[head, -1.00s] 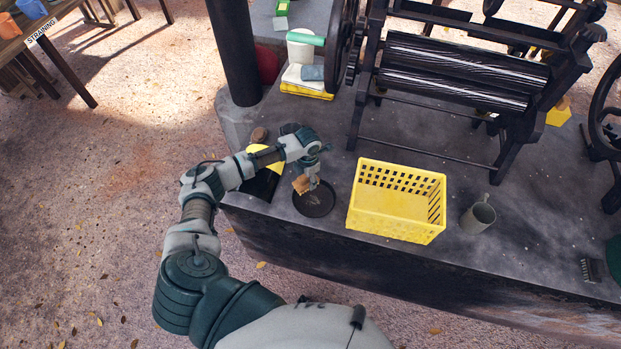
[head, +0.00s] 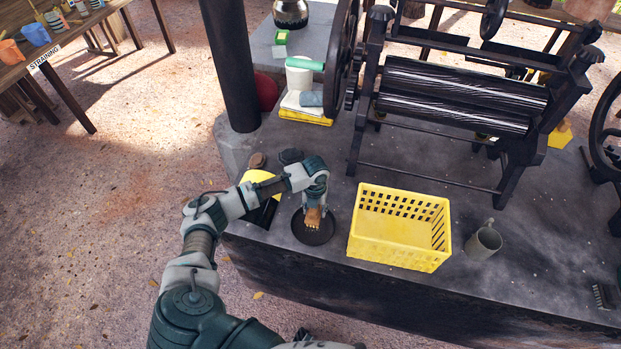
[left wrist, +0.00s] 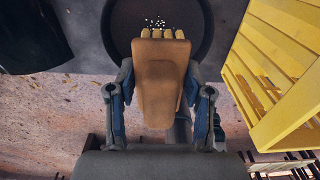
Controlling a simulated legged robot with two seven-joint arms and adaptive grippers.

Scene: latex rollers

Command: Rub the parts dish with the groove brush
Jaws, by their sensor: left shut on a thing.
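The parts dish (head: 314,236) is a dark round shallow dish on the grey slab, left of the yellow crate. In the left wrist view the dish (left wrist: 205,42) fills the top middle, with small pale specks in it. The groove brush (head: 313,217) has a brown wooden body and pale bristle tufts. My left gripper (head: 314,203) is shut on the brush, over the dish. In the left wrist view the brush (left wrist: 160,85) sits between both fingers, bristles toward the specks. I cannot tell whether the bristles touch the dish. My right gripper is not in view.
A black roller machine (head: 455,95) stands behind. A yellow and black item (head: 260,190) lies left of the dish. The slab's front edge is near.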

